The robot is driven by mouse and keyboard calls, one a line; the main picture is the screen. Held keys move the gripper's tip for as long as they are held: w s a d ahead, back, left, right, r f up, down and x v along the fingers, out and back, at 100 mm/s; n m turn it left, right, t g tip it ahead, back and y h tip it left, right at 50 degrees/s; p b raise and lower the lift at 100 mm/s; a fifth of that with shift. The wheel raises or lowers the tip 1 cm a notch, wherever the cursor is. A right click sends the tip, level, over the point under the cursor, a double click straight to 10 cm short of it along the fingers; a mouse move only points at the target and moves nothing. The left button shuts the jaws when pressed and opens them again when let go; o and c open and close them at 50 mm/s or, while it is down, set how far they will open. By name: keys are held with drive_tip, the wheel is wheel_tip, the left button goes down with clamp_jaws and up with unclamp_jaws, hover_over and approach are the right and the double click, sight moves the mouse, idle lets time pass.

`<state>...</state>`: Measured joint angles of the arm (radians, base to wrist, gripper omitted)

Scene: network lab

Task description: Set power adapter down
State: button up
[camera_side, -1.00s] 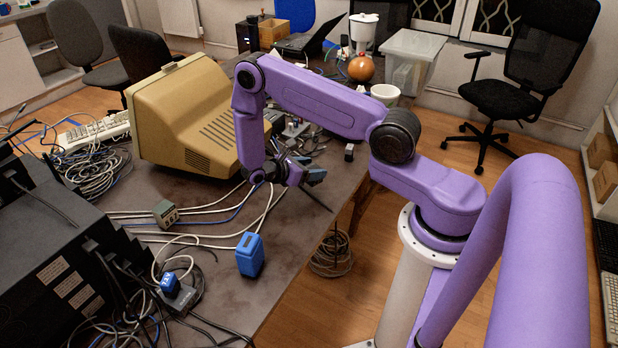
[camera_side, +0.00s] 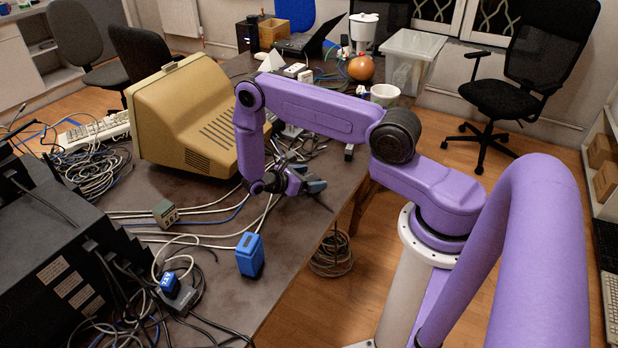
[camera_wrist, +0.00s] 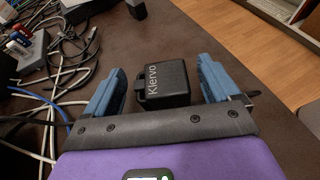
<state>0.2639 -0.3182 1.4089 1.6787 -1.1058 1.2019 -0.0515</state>
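The black power adapter (camera_wrist: 165,83), a block with "Klervo" printed on it, is between my gripper's two blue-grey fingers in the wrist view. It appears to rest on the dark table. A gap shows between the adapter and each finger, so my gripper (camera_wrist: 163,84) is open around it and not clamping it. In the side view my gripper (camera_side: 306,174) is low over the table, right of the beige monitor, with its fingers spread. I cannot make out the adapter there.
A beige monitor (camera_side: 185,115) stands left of my arm. A blue box (camera_side: 250,255) and a small grey-green device (camera_side: 165,213) stand nearer, among cables. More cables and small devices (camera_wrist: 32,48) lie left in the wrist view. The table's edge is close on the right.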

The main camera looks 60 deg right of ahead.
drive_tip(key=shift+r, duration=0.15)
drive_tip(key=shift+w+a+r, duration=0.15)
drive_tip(key=shift+a, duration=0.1)
drive_tip(key=v, duration=1.1)
drive_tip(key=shift+a, duration=0.1)
drive_tip(key=s+a+r+m+t+y, duration=0.1)
drive_tip(key=s+a+r+t+y, duration=0.4)
drive_tip(key=a+r, duration=0.75)
drive_tip(key=s+r+y, duration=0.4)
drive_tip(key=s+r, duration=0.1)
drive_tip(key=s, duration=0.6)
drive_tip(key=s+a+r+y, duration=0.1)
drive_tip(key=s+r+y, duration=0.3)
drive_tip(key=s, duration=0.7)
drive_tip(key=shift+r, duration=0.55)
